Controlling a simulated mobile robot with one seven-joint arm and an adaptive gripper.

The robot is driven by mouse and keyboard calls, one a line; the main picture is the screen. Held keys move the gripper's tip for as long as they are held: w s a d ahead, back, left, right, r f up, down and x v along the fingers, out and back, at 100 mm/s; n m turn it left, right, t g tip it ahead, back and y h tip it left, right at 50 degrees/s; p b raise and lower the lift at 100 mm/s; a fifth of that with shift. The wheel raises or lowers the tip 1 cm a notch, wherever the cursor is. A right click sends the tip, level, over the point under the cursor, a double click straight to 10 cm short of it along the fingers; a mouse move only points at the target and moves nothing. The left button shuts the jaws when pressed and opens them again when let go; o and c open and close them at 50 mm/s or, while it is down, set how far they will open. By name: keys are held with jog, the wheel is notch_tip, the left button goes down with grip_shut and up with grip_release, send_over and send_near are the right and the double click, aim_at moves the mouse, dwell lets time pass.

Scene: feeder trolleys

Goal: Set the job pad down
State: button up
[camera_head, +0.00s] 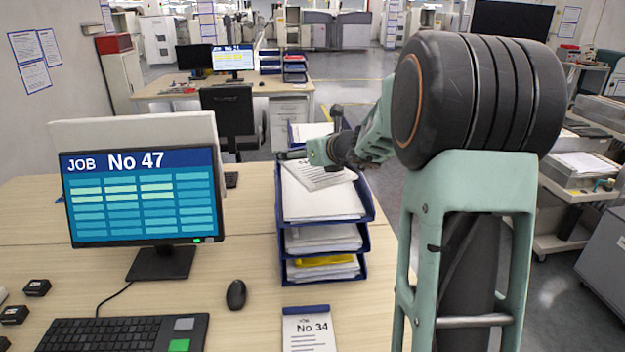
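My gripper (290,155) is small and far off, over the back of the top tray of a blue tray stack (372,206). A printed white sheet or pad (318,174) lies askew just below and beside my gripper, over the white papers (320,203) in that tray. I cannot tell whether my gripper touches or holds it, nor whether its fingers are open.
A monitor (143,197) showing "JOB No 47" stands on the desk (222,265) at the left. A keyboard (125,333) and mouse (236,294) lie in front of it. The lower trays hold papers and something yellow (322,261). Bare desk lies between mouse and trays.

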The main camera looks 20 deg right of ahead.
jog(key=w+d+f+p, duration=0.1)
jog(key=w+f, duration=0.1)
jog(key=w, duration=0.1)
jog(key=w+d+f, duration=0.2)
jog(key=w+f, duration=0.1)
jog(key=w, duration=0.1)
jog(key=w+d+f+p, duration=0.1)
jog(key=w+f, duration=0.2)
jog(key=w, duration=0.1)
jog(key=shift+w+d+f+p, duration=0.15)
jog(key=shift+w+d+p, duration=0.15)
jog(key=shift+d, duration=0.1)
jog(key=shift+w+d+f, duration=0.2)
jog(key=shift+w+f, duration=0.2)
jog(key=shift+f, duration=0.25)
jog(key=shift+w+f, duration=0.15)
jog(key=shift+f, duration=1.5)
jog(key=shift+f, duration=0.1)
jog(key=shift+f, duration=0.15)
jog(key=o, duration=0.9)
jog(key=shift+o, duration=0.2)
jog(key=shift+r, duration=0.2)
